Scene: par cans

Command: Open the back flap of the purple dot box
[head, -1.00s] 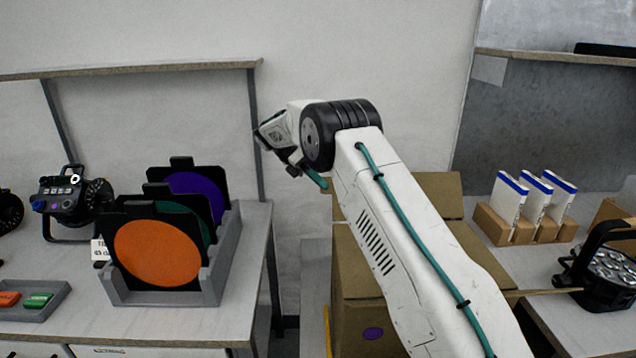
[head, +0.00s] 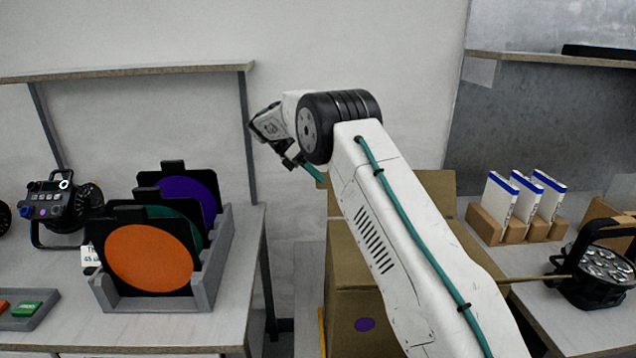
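The purple dot box is a brown cardboard box (head: 348,280) in the lower middle, partly hidden behind my arm. Its purple dot (head: 365,324) shows on the front face. A cardboard flap (head: 437,184) stands up at the back, right of my arm. A right-hand flap (head: 474,245) slopes outward. The box's opening is mostly hidden by my arm. My arm reaches up across the box, with its wrist above and left of it. I cannot make out my gripper's fingers, nor whether they touch the box.
A left table carries a grey rack (head: 213,270) with orange, green and purple discs in black frames, and a black lamp (head: 62,205). A right table carries white-and-blue packets (head: 500,205) in a wooden holder and a black multi-lens lamp (head: 600,270). A shelf (head: 130,72) is at upper left.

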